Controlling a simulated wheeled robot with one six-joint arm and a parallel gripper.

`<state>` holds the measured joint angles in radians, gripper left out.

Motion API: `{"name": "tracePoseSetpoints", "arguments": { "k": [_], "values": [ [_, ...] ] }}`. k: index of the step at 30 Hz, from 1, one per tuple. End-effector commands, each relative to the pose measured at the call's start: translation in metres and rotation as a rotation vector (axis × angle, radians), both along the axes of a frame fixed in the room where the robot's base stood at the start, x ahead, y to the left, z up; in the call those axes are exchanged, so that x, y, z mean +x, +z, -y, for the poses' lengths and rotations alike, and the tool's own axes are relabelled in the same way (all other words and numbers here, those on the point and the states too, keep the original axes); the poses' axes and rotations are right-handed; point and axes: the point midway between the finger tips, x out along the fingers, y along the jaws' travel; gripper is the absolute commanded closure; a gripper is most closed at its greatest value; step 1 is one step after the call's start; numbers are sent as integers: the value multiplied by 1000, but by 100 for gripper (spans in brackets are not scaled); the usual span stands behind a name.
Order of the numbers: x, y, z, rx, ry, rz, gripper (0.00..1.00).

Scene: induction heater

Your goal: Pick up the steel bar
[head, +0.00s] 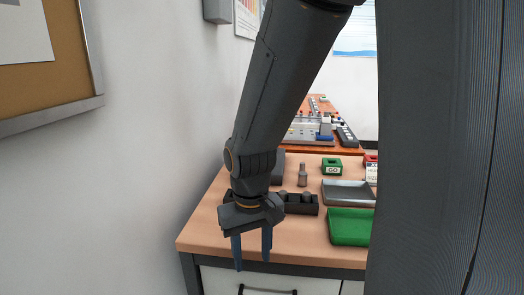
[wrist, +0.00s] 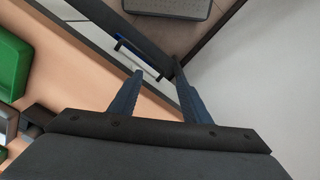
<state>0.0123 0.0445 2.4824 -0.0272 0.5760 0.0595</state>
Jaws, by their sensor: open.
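My gripper (head: 252,262) hangs pointing down at the table's front left edge, open, with nothing between its blue fingers. The open fingers also show in the wrist view (wrist: 158,70), over the table edge and the drawer front. A dark holder (head: 300,208) stands just behind and right of my gripper, partly hidden by it, with grey rounded pieces in it. A small grey metal piece (head: 302,175) stands upright behind the holder. I cannot tell which of these grey pieces is the steel bar.
The wooden table (head: 303,243) carries a green tray (head: 350,228), a grey tray (head: 348,186) and a green GO box (head: 332,166) to the right. A red box (head: 371,159) is partly hidden by my column. A white wall stands close on the left. The table's front strip is clear.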

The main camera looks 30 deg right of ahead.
Motion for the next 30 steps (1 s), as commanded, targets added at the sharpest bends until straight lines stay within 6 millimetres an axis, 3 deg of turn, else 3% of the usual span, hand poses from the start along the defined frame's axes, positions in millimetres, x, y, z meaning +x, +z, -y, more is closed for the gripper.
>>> {"name": "tracePoseSetpoints", "arguments": {
  "k": [5, 9, 15, 18, 21, 26, 30],
  "values": [
    [106, 36, 38, -49, -128, 114, 57],
    [196, 65, 84, -89, -251, 224, 57],
    [301, 100, 150, -133, -407, 377, 57],
    [337, 113, 176, -146, -462, 439, 57],
    [361, 122, 193, -153, -500, 480, 57],
    [378, 126, 206, -158, -528, 512, 57],
    [385, 117, 211, -158, -530, 515, 57]
  ]
}}
